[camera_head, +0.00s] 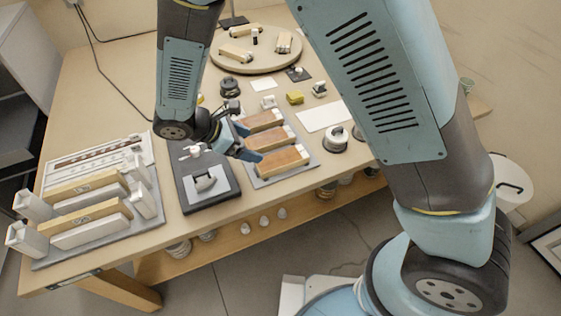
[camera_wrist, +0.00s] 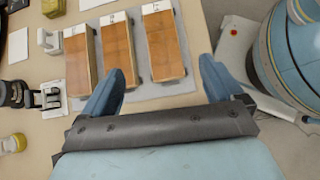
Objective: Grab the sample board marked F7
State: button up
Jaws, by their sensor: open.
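Three flat brown wooden boards with white end labels lie side by side on a grey mat (camera_wrist: 182,87). In the wrist view they are the left board (camera_wrist: 80,67), the middle board (camera_wrist: 118,50) and the right board (camera_wrist: 165,45). The label marks are too small to read surely, so I cannot tell which is F7. In the head view the front board (camera_head: 281,161) lies nearest the bench edge. My gripper (camera_wrist: 160,85) is open and empty. Its blue fingers sit near the boards' unlabelled ends, with the right board ahead between them.
A slotted rack (camera_head: 95,240) with upright boards and white blocks stands at left. A dark device (camera_head: 205,185) lies between rack and mat. A round turntable (camera_head: 252,60) with more pieces is at the back. A white sheet (camera_head: 322,115) lies right of the boards.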

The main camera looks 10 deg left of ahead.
send_near(280, 159)
jog(key=x, duration=0.4)
jog(key=shift+w+f, duration=0.1)
jog(key=shift+w, duration=0.1)
jog(key=shift+s+x, duration=0.2)
jog(key=shift+x, duration=2.45)
jog(key=shift+c, duration=0.3)
jog(key=c, duration=1.1)
